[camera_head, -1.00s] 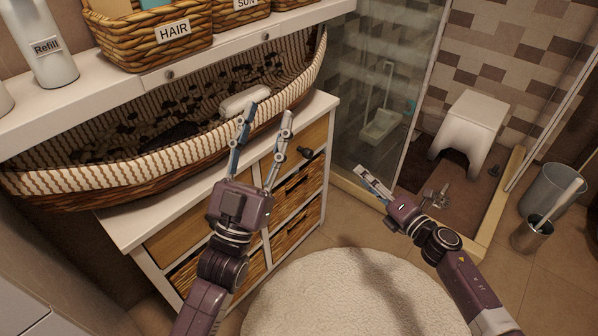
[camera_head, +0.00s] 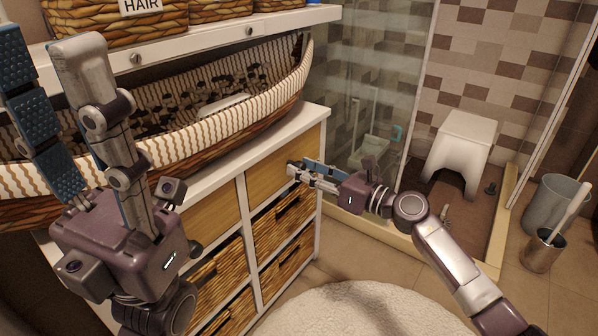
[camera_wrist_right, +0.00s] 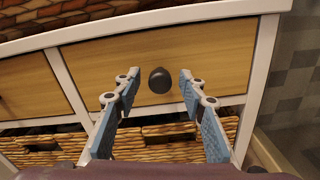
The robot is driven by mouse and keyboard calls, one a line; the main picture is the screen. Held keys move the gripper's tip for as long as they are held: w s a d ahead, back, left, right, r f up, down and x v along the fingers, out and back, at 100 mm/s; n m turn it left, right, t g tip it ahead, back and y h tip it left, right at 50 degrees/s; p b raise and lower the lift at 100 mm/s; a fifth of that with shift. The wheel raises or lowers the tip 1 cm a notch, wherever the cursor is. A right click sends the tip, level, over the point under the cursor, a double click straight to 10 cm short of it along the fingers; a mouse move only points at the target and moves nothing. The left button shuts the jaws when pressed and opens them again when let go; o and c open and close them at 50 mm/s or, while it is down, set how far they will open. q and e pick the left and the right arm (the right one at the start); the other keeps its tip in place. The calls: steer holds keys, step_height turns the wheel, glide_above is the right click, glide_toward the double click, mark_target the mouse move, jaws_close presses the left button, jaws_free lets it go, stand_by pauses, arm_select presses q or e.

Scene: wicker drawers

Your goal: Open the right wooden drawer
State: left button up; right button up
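The right wooden drawer (camera_head: 263,172) is the tan front at the top right of the white cabinet, and it looks shut. In the right wrist view this drawer (camera_wrist_right: 215,55) shows with its dark round knob (camera_wrist_right: 160,80). My right gripper (camera_head: 297,170) is at the drawer front and hides the knob in the head view. In the wrist view my right gripper (camera_wrist_right: 160,77) is open, with the knob between its fingertips and a gap on each side. My left gripper (camera_head: 45,50) is open and empty, raised at the left over the wicker basket.
The left wooden drawer (camera_head: 213,214) is beside it, with wicker drawers (camera_head: 283,218) below. A long wicker basket (camera_head: 230,122) stands on the cabinet top, under a white shelf (camera_head: 190,50). A glass shower panel is to the right; a round rug (camera_head: 350,308) lies on the floor.

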steer(key=shift+x, duration=0.95)
steer(key=shift+c, duration=0.5)
jaws_close()
